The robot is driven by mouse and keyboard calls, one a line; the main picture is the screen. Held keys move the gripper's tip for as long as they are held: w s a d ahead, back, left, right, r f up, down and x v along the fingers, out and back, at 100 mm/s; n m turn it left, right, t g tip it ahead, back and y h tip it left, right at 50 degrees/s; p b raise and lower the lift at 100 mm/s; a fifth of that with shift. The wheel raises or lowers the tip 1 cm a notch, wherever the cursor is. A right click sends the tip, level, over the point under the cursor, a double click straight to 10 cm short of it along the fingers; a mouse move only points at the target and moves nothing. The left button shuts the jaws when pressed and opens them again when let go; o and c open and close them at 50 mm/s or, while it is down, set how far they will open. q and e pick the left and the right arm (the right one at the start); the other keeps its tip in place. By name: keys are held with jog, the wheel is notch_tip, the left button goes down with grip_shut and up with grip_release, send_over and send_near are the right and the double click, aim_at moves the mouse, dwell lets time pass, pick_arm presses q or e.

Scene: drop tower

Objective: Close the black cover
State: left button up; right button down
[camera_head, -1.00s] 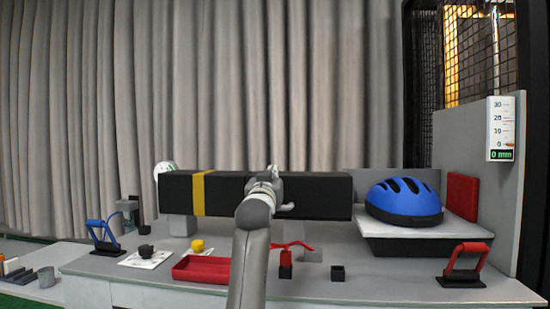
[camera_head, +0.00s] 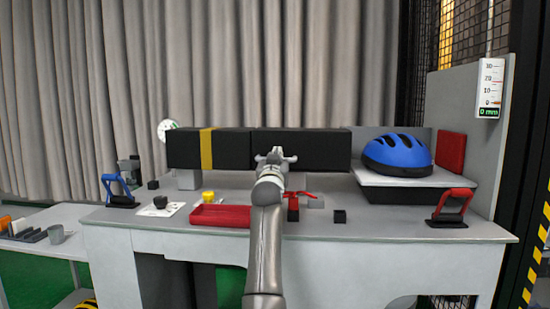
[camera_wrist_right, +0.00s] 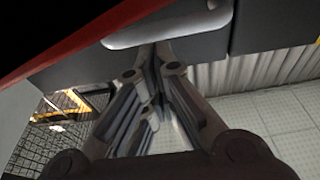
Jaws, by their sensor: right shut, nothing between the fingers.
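The black cover (camera_head: 310,145) is a long dark box front above the bench, with a seam near its middle and a yellow band (camera_head: 207,150) on its left part. My right gripper (camera_head: 276,153) is in front of it, just right of the seam. In the right wrist view, its fingers (camera_wrist_right: 152,50) are shut with nothing between them. Their tips are close to a pale grey bar-shaped handle (camera_wrist_right: 125,42) on the dark panel (camera_wrist_right: 265,22); I cannot tell whether they touch it. My left gripper is not in view.
A blue helmet (camera_head: 397,153) sits on a grey platform at the right. A red tray (camera_head: 220,216), a red lever (camera_head: 452,205) and a blue lever (camera_head: 118,188) are on the bench (camera_head: 380,229). A grey wall with a scale (camera_head: 490,88) stands at the right.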

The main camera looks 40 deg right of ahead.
jog(key=v, duration=1.2)
jog(key=shift+f, duration=0.1)
